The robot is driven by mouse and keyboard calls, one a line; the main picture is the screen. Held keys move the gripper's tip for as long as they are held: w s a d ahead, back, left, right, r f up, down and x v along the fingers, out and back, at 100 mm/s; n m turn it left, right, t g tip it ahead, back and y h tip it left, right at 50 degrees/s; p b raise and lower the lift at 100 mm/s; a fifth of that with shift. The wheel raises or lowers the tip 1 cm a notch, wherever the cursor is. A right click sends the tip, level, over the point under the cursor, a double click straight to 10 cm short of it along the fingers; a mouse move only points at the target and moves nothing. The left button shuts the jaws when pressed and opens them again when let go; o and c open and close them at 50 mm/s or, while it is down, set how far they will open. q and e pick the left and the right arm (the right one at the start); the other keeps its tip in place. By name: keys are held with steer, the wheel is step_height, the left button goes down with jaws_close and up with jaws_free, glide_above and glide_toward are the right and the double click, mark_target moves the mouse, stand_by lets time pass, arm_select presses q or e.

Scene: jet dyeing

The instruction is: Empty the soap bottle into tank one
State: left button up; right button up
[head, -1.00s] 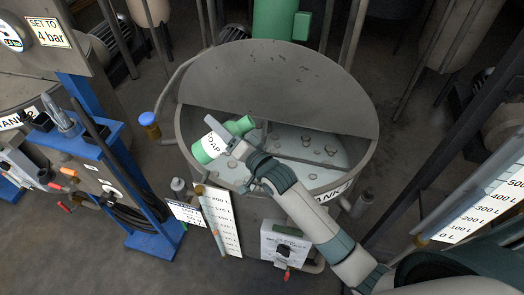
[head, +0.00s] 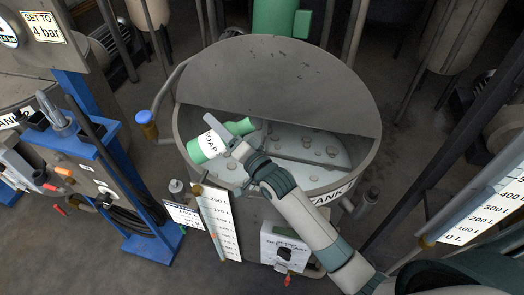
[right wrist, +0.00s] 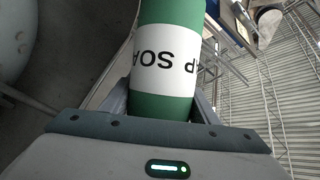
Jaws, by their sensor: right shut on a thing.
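The soap bottle (head: 205,146) is green with a white label reading SOAP. My right gripper (head: 228,139) is shut on it and holds it tilted on its side over the open tank. In the right wrist view the bottle (right wrist: 165,60) lies between the two fingers, its label upside down. Any soap stream from the bottle cannot be made out. My left gripper is not in view.
A level scale (head: 222,222) and a white box (head: 284,245) are at the tank's front. A blue stand (head: 150,245) with hoses is to the left. Another scale (head: 480,205) is at the right.

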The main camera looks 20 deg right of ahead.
steer(key=shift+f+m+b, duration=0.5)
steer(key=shift+b, duration=0.6)
steer(key=shift+d+r+t, duration=0.1)
steer(key=shift+r+t, duration=0.15)
steer(key=shift+t, duration=0.05)
steer(key=shift+d+r+m+t, duration=0.3)
steer(key=shift+d+r+m, duration=0.2)
steer(key=shift+m, duration=0.4)
steer(key=shift+d+r+m+t+h, duration=0.2)
steer(key=shift+r+m+t, duration=0.35)
steer(key=shift+m, duration=0.45)
steer(key=shift+d+r+m+t+h, duration=0.1)
steer(key=shift+r+m+t+h, duration=0.2)
steer(key=shift+r+m, duration=0.6)
stand_by(0.9)
steer(key=shift+d+r+m+t+h, duration=0.2)
steer(key=shift+r+m+t, duration=0.1)
steer(key=shift+m, duration=0.4)
steer(key=shift+d+r+m+t+h, duration=0.15)
steer(key=shift+r+m+t, duration=0.1)
steer(key=shift+m, duration=0.45)
